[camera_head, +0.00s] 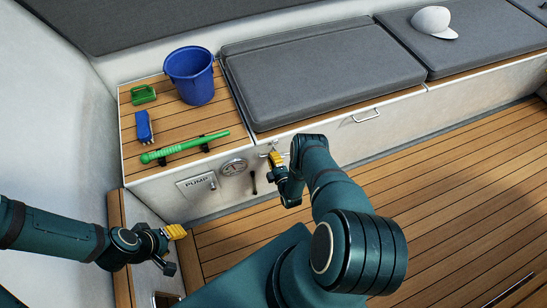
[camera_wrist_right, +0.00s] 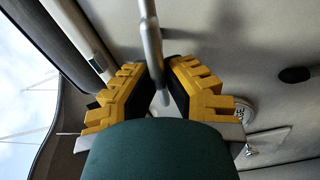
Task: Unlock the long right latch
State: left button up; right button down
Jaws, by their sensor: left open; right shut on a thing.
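My right gripper (camera_head: 278,161), with yellow fingers, is at the front face of the bench, just right of the round gauge. In the right wrist view its fingers (camera_wrist_right: 158,80) are closed around a grey metal latch bar (camera_wrist_right: 151,35) that runs between them. In the head view only a small silver part of this latch (camera_head: 274,143) shows; my gripper and arm hide the rest. My left gripper (camera_head: 177,240) is open and empty, low at the left, apart from the bench.
The bench carries grey cushions (camera_head: 320,77), a blue bucket (camera_head: 190,75) and a green flashlight-like tool (camera_head: 185,147). The front has a PUMP plate (camera_head: 197,182), a gauge (camera_head: 233,167), a dark lever (camera_head: 254,183) and a silver handle (camera_head: 367,116).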

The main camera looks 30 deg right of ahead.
jog(key=shift+w+f+n, duration=0.1)
jog(key=shift+f+n, duration=0.05)
jog(key=shift+n, duration=0.95)
jog(key=c, duration=1)
grip_release()
jog(key=shift+f, duration=0.1)
jog(key=v, duration=1.2)
